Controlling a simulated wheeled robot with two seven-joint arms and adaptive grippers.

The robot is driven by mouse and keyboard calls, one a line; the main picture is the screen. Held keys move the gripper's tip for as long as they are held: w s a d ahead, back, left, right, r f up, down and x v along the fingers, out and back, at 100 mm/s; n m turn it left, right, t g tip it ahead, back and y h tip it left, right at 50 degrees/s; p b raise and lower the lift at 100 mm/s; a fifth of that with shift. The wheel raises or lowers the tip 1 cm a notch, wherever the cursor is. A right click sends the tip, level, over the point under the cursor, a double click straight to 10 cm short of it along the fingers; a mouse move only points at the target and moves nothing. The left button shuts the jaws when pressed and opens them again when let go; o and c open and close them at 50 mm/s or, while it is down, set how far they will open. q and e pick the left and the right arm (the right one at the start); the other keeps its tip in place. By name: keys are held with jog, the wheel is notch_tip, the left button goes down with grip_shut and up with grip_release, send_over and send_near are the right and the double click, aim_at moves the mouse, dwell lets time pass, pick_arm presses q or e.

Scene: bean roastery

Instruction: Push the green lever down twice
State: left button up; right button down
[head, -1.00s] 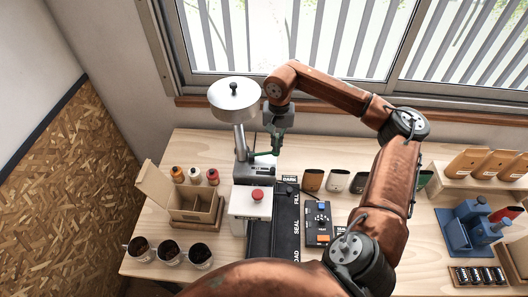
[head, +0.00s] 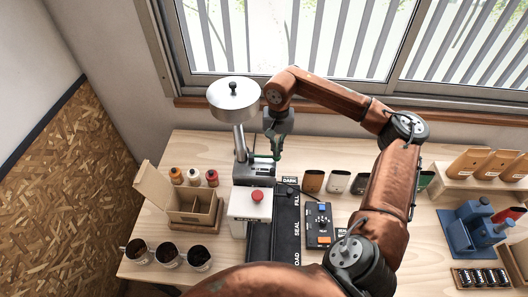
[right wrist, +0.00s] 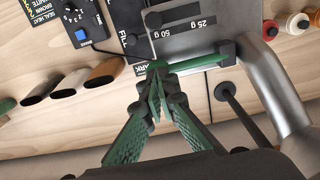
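The green lever (right wrist: 203,62) shows in the right wrist view as a bar reaching from the side of the grey dispenser body (right wrist: 180,30) towards my gripper. My right gripper (right wrist: 156,80) has its two green fingers drawn together, with nothing seen between them. Its tips are at the lever's free end; whether they touch it I cannot tell. In the head view my right gripper (head: 277,156) points down just right of the dispenser's post, and the lever is largely hidden there. My left gripper is out of view.
A round hopper (head: 234,98) on a metal post (head: 240,140) stands left of the gripper. Near it are a red button box (head: 250,204), a black control box (head: 319,226), an open carton (head: 196,211), several cups and several pouches. A window is behind.

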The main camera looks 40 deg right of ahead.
jog(key=shift+r+p, duration=1.9)
jog(key=shift+r, duration=1.1)
